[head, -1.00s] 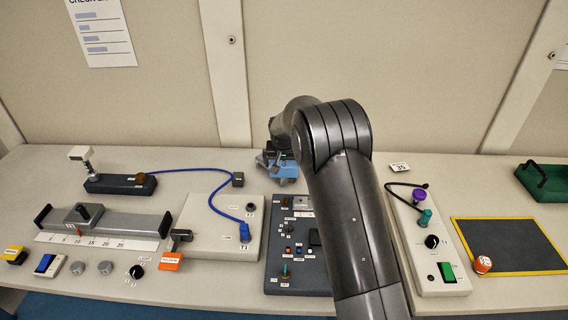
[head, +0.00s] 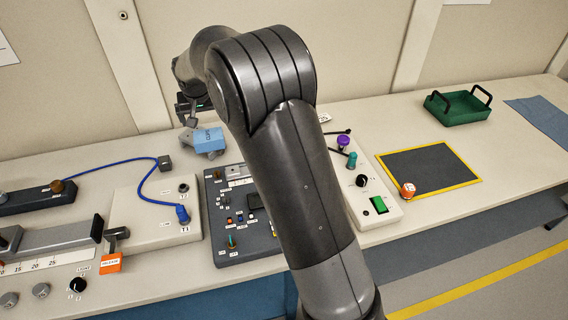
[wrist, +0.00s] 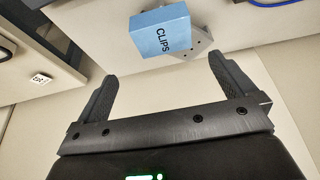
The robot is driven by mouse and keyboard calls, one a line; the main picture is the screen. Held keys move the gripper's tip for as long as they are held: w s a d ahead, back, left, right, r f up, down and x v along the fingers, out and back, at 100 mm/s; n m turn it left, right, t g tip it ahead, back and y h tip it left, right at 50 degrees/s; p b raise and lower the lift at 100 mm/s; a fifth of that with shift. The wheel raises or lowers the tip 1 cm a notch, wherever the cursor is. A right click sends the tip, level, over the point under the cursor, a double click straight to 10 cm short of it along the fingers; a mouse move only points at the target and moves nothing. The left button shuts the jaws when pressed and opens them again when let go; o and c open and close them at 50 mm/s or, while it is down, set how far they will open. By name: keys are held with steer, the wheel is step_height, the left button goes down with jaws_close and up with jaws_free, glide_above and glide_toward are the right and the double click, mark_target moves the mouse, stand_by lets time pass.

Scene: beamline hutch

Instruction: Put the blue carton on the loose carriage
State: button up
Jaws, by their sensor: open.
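The blue carton (head: 208,141), marked CLIPS, is at the back of the bench behind the dark control panel. In the wrist view the carton (wrist: 160,34) lies beyond my fingertips, with a gap between. A grey flat piece with holes (wrist: 202,40) shows under and beside it; the carton appears to rest on it. This piece looks like the loose carriage, but the carton hides much of it. My gripper (wrist: 163,70) is open and empty. In the head view my gripper (head: 188,114) is above and slightly left of the carton, partly hidden by my arm.
A rail with a knobbed carriage (head: 10,240) is at the left. A blue cable (head: 145,195) runs to a pale box (head: 150,228). At the right are a switch box (head: 385,208), a yellow-edged dark mat (head: 430,172) and a green tray (head: 460,108). My arm hides the middle.

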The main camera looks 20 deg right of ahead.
steer(key=s+d+r, duration=0.6)
steer(key=s, duration=0.3)
steer(key=s+d+r, duration=0.6)
steer(key=s+r, duration=0.1)
steer(key=s, duration=0.2)
steer(key=s+d+f, duration=0.1)
steer(key=s+d, duration=0.2)
steer(key=s, duration=0.9)
steer(key=s+d+f+t, duration=0.1)
steer(key=s+d, duration=0.1)
steer(key=s, duration=1)
steer(key=shift+s+d+f, duration=0.15)
steer(key=shift+d+f, duration=0.05)
steer(key=shift+d, duration=0.2)
